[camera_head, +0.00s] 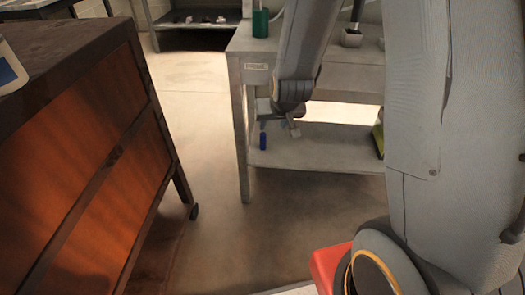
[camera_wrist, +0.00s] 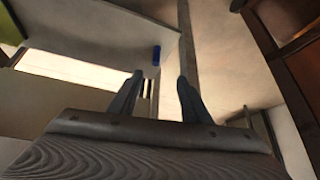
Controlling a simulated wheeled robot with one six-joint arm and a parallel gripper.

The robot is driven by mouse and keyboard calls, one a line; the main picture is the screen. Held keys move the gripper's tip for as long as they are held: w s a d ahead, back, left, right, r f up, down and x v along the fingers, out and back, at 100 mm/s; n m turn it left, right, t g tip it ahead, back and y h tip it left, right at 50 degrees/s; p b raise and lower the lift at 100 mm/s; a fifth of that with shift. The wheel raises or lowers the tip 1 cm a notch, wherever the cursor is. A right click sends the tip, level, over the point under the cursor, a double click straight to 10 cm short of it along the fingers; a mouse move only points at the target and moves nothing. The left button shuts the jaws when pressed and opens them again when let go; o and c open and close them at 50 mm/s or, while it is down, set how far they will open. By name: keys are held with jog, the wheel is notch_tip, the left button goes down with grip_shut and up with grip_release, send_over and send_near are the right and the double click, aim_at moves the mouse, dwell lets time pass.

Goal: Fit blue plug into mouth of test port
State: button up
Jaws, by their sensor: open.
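A small blue cylinder, which looks like the blue plug (camera_head: 263,141), stands at the left front end of the grey bench's lower shelf (camera_head: 320,155). It also shows in the wrist view (camera_wrist: 156,55), beyond and between my fingertips. My gripper (camera_head: 280,128) is below the bench's top, just right of the plug in the head view. In the wrist view my gripper (camera_wrist: 159,76) has its two fingers apart with nothing between them. The plug looks apart from the fingers. I cannot make out the test port in either view.
The bench's left leg (camera_head: 242,150) stands close to the plug, and the bench top (camera_head: 250,45) is above it. A green object (camera_head: 260,22) stands on the top. A yellow-green object (camera_head: 378,138) is at the shelf's right. A wooden cabinet (camera_head: 90,160) stands left; floor between is clear.

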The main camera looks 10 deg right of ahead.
aim_at(263, 136)
jog(key=shift+w+d+f+m+t+h+b, duration=0.2)
jog(key=shift+w+f+t+b, duration=0.55)
jog(key=shift+w+f+b, duration=2.55)
jog(key=shift+w+d+f+t+h+b, duration=0.25)
jog(key=shift+w+f+t+b, duration=0.55)
jog(key=shift+w+f+b, duration=2.45)
jog(key=shift+w+d+f+m+t+h+b, duration=0.2)
jog(key=shift+w+f+t+b, duration=0.55)
jog(key=shift+w+f+b, duration=2.5)
jog(key=f+p, duration=0.2)
jog(key=f, duration=0.1)
jog(key=shift+w+f, duration=0.3)
jog(key=shift+w, duration=0.05)
grip_shut()
